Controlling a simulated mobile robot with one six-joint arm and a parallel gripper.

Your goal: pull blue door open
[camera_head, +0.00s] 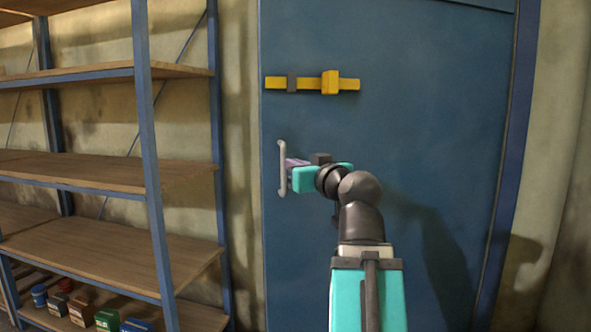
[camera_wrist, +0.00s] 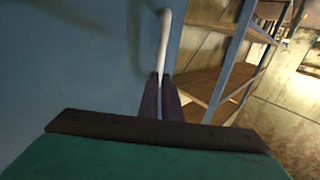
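The blue door (camera_head: 420,130) fills the middle of the head view and looks closed. A pale vertical bar handle (camera_head: 283,168) is fixed near its left edge. My gripper (camera_head: 290,163) reaches the handle from the right, at its upper-middle part. In the wrist view the handle (camera_wrist: 164,40) runs down to between the two dark purple fingers of my gripper (camera_wrist: 163,82). The fingers are close together and look shut on it. The finger contact itself is partly hidden.
A yellow bolt (camera_head: 310,83) lies across the door above the handle, its left end near the door edge. A shelf rack with wooden boards (camera_head: 90,175) stands close at the left, with several small boxes and cans low down. Bare wall is at the right.

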